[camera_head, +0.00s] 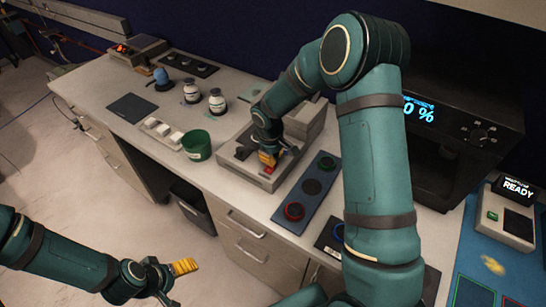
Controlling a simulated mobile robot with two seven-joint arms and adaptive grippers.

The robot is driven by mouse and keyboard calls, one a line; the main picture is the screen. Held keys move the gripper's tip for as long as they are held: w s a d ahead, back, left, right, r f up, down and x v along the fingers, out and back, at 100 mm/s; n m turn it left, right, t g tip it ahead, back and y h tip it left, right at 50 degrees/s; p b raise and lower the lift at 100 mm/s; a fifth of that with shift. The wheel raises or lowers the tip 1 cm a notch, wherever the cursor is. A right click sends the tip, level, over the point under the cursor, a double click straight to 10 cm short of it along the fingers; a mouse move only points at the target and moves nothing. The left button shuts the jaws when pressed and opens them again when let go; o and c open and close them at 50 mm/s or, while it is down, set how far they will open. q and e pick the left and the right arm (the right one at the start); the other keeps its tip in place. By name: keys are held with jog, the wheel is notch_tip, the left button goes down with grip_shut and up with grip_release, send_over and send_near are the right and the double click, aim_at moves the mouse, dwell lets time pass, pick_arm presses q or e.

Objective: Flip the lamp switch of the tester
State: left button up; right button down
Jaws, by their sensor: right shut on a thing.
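A grey bench device (234,165), which I take to be the tester, stands on the white counter in the head view. It has a low flat base and a raised grey box (303,122) at its back right. My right gripper (267,160) reaches down onto the base, its yellow-orange fingertips shut on a small part there. A bit of red shows at the fingertips. The fingers hide the part, so I cannot make out the lamp switch or its position. My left gripper (185,266) is empty over the floor at the lower left; its finger opening cannot be judged.
A dark blue panel with coloured rings (314,186) lies right of the device. A green cup (197,145), white-labelled bottles (216,101) and a tray of white blocks (163,131) stand left. A black machine (462,130) and a READY unit (507,212) are at right.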

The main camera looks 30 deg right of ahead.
jog(key=r+p, duration=0.2)
jog(key=r, duration=0.2)
jog(key=shift+a, duration=0.2)
notch_tip(320, 180, up, 10)
jog(key=a, duration=0.1)
jog(key=shift+s, duration=0.45)
jog(key=b, duration=0.6)
jog(key=shift+s+a+f, duration=0.1)
jog(key=shift+a+f, duration=0.1)
